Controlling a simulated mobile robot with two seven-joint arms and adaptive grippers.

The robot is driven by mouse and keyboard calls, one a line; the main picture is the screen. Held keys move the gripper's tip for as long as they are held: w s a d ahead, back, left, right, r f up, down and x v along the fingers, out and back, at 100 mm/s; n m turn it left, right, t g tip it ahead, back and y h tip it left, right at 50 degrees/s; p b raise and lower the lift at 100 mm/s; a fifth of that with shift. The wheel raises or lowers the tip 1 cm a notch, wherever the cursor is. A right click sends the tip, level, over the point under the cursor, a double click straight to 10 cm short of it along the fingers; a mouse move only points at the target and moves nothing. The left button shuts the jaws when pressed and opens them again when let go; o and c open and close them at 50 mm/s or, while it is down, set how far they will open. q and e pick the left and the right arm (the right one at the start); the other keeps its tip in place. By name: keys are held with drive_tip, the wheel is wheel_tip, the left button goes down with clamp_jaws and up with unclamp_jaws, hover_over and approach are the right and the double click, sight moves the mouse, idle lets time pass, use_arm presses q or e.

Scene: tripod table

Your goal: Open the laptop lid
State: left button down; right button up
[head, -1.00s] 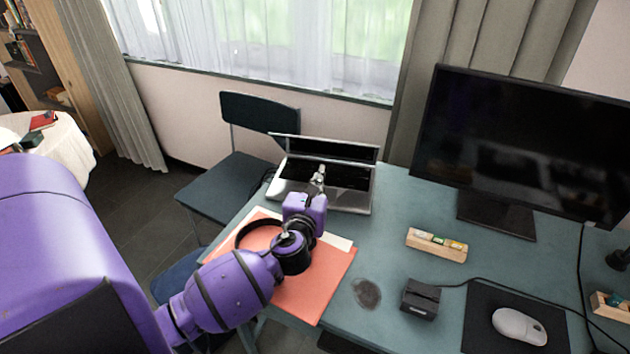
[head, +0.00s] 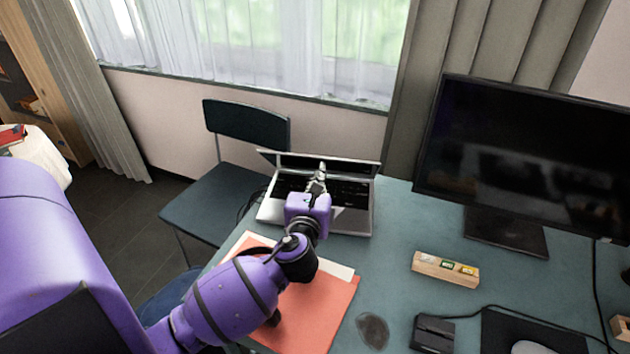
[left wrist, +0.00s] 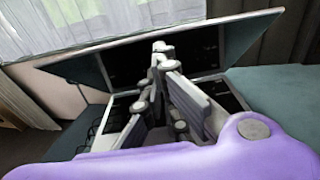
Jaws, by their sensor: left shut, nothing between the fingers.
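A silver laptop (head: 350,222) stands on the desk's far left part. Its lid (head: 275,157) is raised part way, with the dark inner face and keyboard showing. My left gripper (head: 321,168) reaches over the keyboard from the front, its fingers shut and empty, with the tips near the lid. In the left wrist view the fingertips (left wrist: 163,50) overlap the lid's dark inner face (left wrist: 200,52), and the lid slants above the keyboard (left wrist: 225,95). I cannot tell whether they touch the lid. My arm and fingers hide part of the keyboard. My right gripper is not in view.
A red folder (head: 325,310) with papers lies in front of the laptop, under my left arm. A monitor (head: 530,150) stands to the right. A wooden block holder (head: 446,269) and a dark box (head: 433,333) are on the desk. A chair (head: 225,205) is at left.

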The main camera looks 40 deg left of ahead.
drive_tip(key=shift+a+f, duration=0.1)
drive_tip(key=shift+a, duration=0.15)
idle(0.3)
